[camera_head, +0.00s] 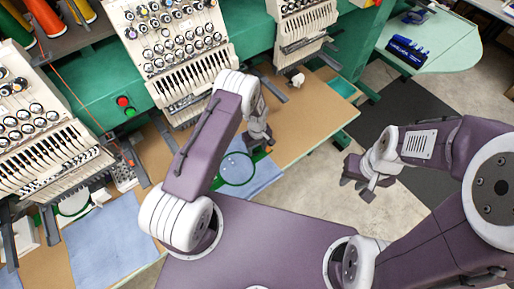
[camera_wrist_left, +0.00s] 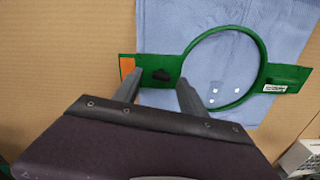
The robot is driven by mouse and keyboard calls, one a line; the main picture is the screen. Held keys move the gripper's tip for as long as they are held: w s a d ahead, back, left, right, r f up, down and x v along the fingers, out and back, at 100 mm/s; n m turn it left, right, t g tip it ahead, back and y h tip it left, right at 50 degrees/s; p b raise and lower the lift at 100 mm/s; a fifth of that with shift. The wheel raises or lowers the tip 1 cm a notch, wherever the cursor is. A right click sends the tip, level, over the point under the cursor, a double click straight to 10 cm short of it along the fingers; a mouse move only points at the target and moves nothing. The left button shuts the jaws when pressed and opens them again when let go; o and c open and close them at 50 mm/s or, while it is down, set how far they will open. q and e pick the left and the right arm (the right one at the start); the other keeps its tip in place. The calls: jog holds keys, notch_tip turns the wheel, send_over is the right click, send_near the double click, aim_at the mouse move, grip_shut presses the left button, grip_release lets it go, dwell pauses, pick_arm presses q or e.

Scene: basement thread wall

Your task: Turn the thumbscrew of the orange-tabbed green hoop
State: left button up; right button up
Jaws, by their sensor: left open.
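The green hoop (camera_wrist_left: 262,88) lies on a blue cloth in the left wrist view, and its ring also shows in the head view (camera_head: 237,184). An orange tab (camera_wrist_left: 127,66) marks the left end of its green bracket. The thumbscrew (camera_wrist_left: 161,75) is a small dark knob on that bracket, between the tab and the ring. My left gripper (camera_wrist_left: 158,79) is open, its fingertips on either side of the thumbscrew in the picture; I cannot tell their height above it. In the head view my left gripper (camera_head: 258,145) is beside the hoop. My right gripper (camera_head: 358,188) looks open and empty, over the floor.
The blue cloth (camera_wrist_left: 165,25) lies on a brown tabletop (camera_head: 300,118). Embroidery heads (camera_head: 170,50) stand behind it. Another hoop (camera_head: 74,213) lies at the left near a second blue cloth (camera_head: 105,240). A green table (camera_head: 445,45) stands back right, with open floor before it.

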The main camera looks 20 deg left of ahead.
pick_arm(q)
jog(key=shift+s+a+f, duration=0.1)
jog(key=shift+s+f, duration=0.1)
jog(key=shift+f, duration=0.3)
jog(key=shift+c, duration=1.2)
jog(key=shift+w, duration=0.1)
grip_shut()
